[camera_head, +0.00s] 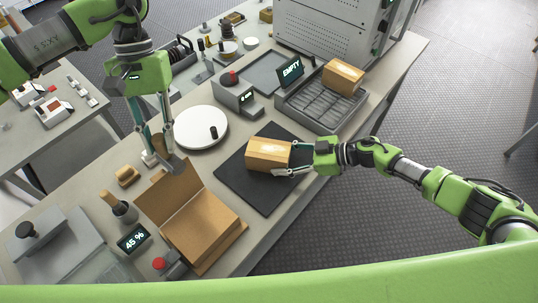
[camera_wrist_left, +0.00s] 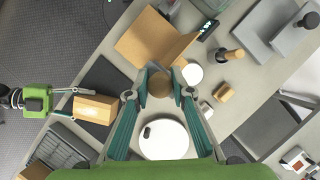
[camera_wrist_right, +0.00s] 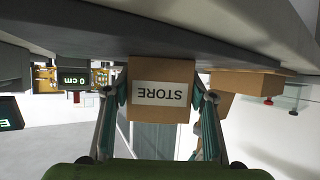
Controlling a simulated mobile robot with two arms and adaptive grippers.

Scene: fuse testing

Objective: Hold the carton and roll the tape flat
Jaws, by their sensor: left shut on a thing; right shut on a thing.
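The carton (camera_head: 262,154) is a small brown box with a shiny strip of tape on top, lying on a black mat (camera_head: 238,182). My right gripper (camera_head: 287,158) is shut on it, one finger along each side. In the right wrist view the carton (camera_wrist_right: 160,75) shows an upside-down STORE label between the fingers. My left gripper (camera_head: 162,158) is up and left of the carton, apart from it. It is shut on a tool with a round brown top (camera_wrist_left: 160,84), perhaps the roller; its lower part is mostly hidden.
A flat cardboard piece with a raised flap (camera_head: 202,222) lies at the front. A white round plate (camera_head: 201,128) stands between the left gripper and the mat. A grey ribbed tray (camera_head: 316,112) holds another carton (camera_head: 343,77). A wooden-handled tool (camera_head: 118,206) stands at left.

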